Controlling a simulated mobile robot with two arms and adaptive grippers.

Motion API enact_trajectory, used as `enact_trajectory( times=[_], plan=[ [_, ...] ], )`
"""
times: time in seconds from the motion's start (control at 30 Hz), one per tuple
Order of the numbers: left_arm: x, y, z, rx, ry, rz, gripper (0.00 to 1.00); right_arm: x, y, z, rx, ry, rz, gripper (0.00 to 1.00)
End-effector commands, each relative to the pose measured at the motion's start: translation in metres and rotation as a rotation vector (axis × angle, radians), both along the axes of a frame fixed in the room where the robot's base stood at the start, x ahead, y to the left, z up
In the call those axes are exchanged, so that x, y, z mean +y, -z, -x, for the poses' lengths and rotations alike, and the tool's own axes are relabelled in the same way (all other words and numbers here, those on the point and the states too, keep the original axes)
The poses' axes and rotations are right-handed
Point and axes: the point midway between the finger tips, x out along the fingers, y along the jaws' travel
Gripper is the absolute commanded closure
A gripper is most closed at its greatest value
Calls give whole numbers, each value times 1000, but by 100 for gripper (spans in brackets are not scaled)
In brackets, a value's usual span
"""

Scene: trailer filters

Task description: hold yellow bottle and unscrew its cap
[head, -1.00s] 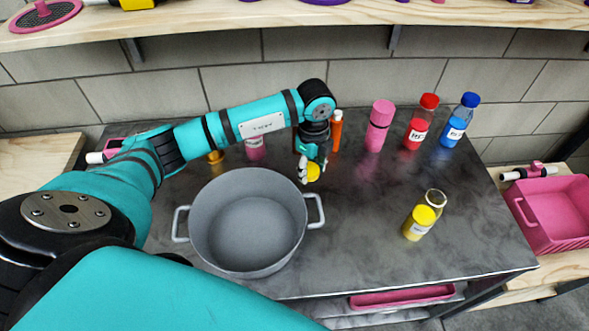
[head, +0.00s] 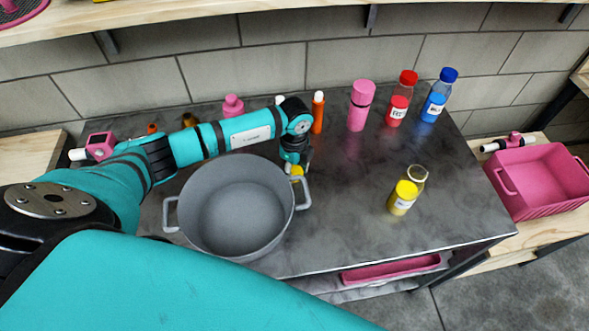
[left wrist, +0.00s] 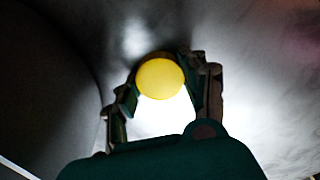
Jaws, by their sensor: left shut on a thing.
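The yellow bottle (head: 402,197) stands uncapped on the right part of the dark table; its clear neck and open rim show above the yellow contents and a white label. My left gripper (head: 296,168) is well to the left of it, beside the grey pot's right handle. It is shut on a round yellow cap (head: 297,173). In the left wrist view the cap (left wrist: 160,78) shows as a yellow disc between the fingertips (left wrist: 160,82). I cannot tell whether the cap touches the table. My right gripper is not in view.
A large grey pot (head: 178,235) stands left of centre. Along the back stand an orange bottle (head: 318,114), a pink bottle (head: 360,108), a red bottle (head: 397,110) and a blue bottle (head: 434,106). A pink crate (head: 545,182) is at the right. The table between pot and yellow bottle is clear.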

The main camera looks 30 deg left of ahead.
Motion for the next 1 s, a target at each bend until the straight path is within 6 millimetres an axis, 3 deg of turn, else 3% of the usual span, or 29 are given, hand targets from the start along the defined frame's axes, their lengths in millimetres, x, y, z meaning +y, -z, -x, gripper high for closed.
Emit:
enact_trajectory(
  times=[0.07, 0.1, 0.23, 0.57, 0.73, 1.0],
  plan=[
    [0, 4, 0, 1, 0, 0, 95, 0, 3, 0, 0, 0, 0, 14],
    [0, 3, 0, 0, 0, 0, 51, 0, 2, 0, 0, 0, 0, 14],
    [0, 3, 0, 1, 0, 0, 34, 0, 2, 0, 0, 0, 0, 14],
    [0, 2, 0, 0, 0, 0, 33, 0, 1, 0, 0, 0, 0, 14],
    [0, -8, -1, -2, 0, 0, 33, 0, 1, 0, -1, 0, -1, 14],
    [0, -63, -2, -6, 1, 1, 33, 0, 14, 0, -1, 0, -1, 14]
  ],
)
